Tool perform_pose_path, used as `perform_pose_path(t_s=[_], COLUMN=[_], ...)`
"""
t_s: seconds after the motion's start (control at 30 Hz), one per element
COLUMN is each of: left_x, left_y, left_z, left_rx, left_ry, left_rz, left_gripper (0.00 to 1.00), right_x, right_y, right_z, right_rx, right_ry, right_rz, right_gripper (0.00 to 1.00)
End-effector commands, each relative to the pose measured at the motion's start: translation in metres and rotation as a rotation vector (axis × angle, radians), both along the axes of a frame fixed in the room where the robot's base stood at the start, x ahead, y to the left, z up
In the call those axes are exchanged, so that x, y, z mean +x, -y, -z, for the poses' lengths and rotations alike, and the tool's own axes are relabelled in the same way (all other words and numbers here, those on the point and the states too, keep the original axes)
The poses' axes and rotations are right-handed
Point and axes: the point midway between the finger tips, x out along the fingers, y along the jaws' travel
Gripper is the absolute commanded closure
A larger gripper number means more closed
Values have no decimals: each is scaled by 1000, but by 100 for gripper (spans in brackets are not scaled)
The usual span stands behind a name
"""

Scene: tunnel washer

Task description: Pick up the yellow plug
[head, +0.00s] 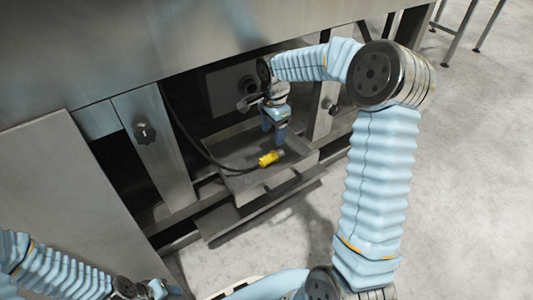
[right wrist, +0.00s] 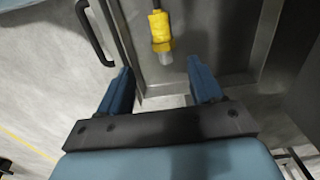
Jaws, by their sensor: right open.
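The yellow plug (head: 269,158) lies on a shallow metal tray (head: 228,150) under the machine, with a dark cable running from it to the upper left. My right gripper (head: 275,142) is above the tray, close to the plug, with its fingers pointing down. In the right wrist view, the open right gripper (right wrist: 160,66) has nothing between its blue fingers. The yellow plug (right wrist: 160,28) shows beyond the fingertips, its pale end toward the gripper. My left arm is at the lower left of the head view; its gripper (head: 165,290) shows only partly at the bottom edge.
The steel machine body (head: 200,40) overhangs the tray. A panel with a black knob (head: 145,133) stands to the left, and a second knobbed panel (head: 325,110) to the right. A dark handle (right wrist: 95,32) shows in the right wrist view.

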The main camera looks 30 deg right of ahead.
Motion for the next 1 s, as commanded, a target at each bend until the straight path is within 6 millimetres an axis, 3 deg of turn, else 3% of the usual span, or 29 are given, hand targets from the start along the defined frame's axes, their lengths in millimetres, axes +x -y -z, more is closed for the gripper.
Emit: perform_pose_path(t_s=[0.2, 0.47, 0.7, 1.0], left_x=[-1, -1, 0, 0], left_y=[1, 2, 2, 2], left_z=[10, 15, 23, 23], left_rx=[-2, -4, -5, -4], left_ry=[-2, -4, -3, -2], left_rz=[2, 3, 2, 2], left_gripper=[57, 57, 57, 57], right_x=[0, 1, 3, 4], right_y=[-1, -4, -11, -12], right_z=[45, 69, 105, 112], right_rx=[1, 2, 1, 1], right_ry=[-3, -2, -3, 0], right_rz=[-2, -2, -1, -1], right_gripper=[35, 35, 35, 35])
